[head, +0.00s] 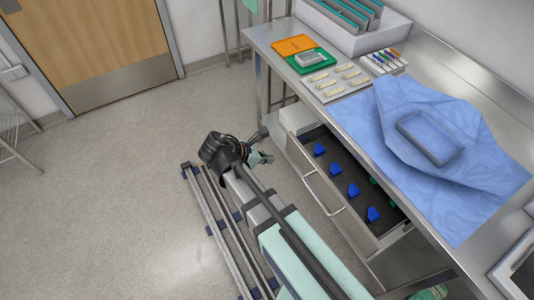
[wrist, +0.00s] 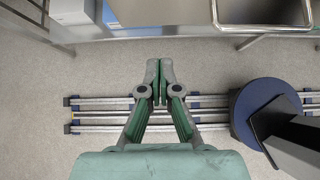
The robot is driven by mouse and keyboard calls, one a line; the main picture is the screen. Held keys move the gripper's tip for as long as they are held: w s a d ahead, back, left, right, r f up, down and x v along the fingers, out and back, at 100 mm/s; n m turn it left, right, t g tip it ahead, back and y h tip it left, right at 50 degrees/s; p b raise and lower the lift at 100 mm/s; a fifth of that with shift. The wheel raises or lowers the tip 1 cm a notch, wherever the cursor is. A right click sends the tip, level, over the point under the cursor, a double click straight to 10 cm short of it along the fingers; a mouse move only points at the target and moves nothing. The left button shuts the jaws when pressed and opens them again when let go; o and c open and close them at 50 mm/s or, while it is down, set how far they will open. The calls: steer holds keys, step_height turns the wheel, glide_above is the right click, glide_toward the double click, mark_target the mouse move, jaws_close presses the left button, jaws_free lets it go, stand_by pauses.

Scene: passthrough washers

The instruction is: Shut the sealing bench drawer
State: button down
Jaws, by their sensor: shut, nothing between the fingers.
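The sealing bench drawer (head: 372,222) is pulled open below the steel bench in the head view. Its front has a long bar handle (head: 321,196), and blue and green pieces sit inside on a dark liner. My gripper (head: 266,158) is left of the drawer, near its far end, and apart from the handle. In the wrist view my gripper (wrist: 160,82) has its green fingertips together with nothing between them. The bar handle (wrist: 272,31) shows at the upper right there, ahead and to the right of the fingertips.
The steel bench (head: 262,38) carries a blue wrap (head: 385,125), a tray of small pieces (head: 337,82), a green tray (head: 322,67) and a white box (head: 335,35). My rail lies on the floor beside the bench. The floor (head: 110,190) to the left is clear.

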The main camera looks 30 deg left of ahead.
mark_target(296, 157)
steer(key=p+x, duration=0.1)
steer(key=x, duration=0.2)
steer(key=w+r+x, duration=0.1)
steer(key=x, duration=0.2)
steer(key=p+x, duration=0.1)
steer(key=x, duration=0.2)
steer(key=shift+w+d+r+p, duration=0.1)
steer(key=shift+w+d+p, duration=0.2)
steer(key=shift+d, duration=0.1)
steer(key=shift+w+d, duration=0.35)
steer(key=shift+w, duration=0.15)
